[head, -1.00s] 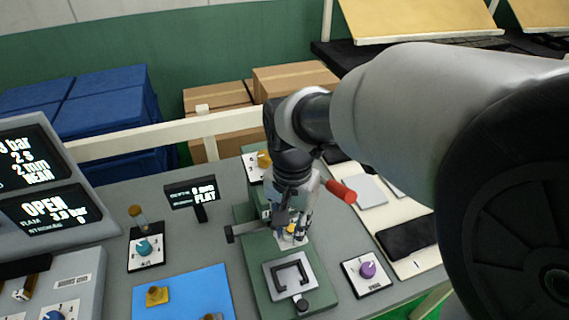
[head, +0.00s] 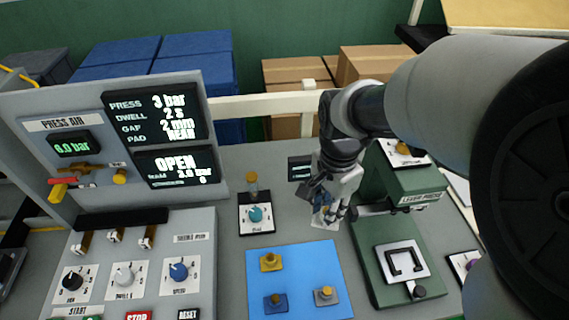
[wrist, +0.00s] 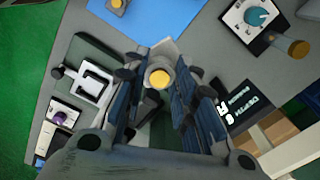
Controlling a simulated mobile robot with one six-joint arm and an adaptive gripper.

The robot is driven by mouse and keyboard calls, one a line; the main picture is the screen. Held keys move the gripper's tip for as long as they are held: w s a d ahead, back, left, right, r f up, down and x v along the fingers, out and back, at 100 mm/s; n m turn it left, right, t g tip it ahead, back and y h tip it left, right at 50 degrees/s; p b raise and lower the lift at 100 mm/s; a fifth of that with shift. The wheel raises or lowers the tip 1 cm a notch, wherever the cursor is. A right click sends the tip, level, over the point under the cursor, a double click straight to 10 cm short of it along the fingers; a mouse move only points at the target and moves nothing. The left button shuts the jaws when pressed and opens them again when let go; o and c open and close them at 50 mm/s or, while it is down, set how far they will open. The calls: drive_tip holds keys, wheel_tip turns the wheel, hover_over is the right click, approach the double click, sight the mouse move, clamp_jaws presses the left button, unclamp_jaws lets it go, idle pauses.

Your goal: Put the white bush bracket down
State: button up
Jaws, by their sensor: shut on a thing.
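My gripper (head: 327,203) is shut on the white bush bracket (wrist: 160,56), whose yellow bush (wrist: 158,78) shows between the fingers in the wrist view. In the head view the fingers largely hide the bracket. It appears held above the grey bench, between the blue mat (head: 290,256) and the green lever press (head: 365,240). On the mat sit a yellow bracket (head: 271,262), a blue bracket (head: 276,301) and a grey bracket (head: 326,295). The mat's right part around the grey bracket looks bare.
The lever press has a plate with a black U-shaped frame (head: 403,263). A dial box with a teal knob (head: 256,215) stands behind the mat. A small display (head: 300,168) is behind my gripper. Control panels (head: 130,265) fill the left. Boxes stand beyond the rail.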

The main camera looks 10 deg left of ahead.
drive_tip(key=shift+a+f, duration=0.15)
drive_tip(key=shift+f, duration=0.25)
wheel_tip(320, 180, down, 19)
drive_tip(key=b, duration=0.6)
drive_tip(key=shift+f, duration=0.2)
drive_tip(key=shift+r, duration=0.1)
drive_tip(key=o, duration=0.6)
drive_tip(key=shift+f+b, duration=0.25)
drive_tip(key=shift+b, duration=0.1)
drive_tip(key=o, duration=0.5)
drive_tip(key=shift+r, duration=0.1)
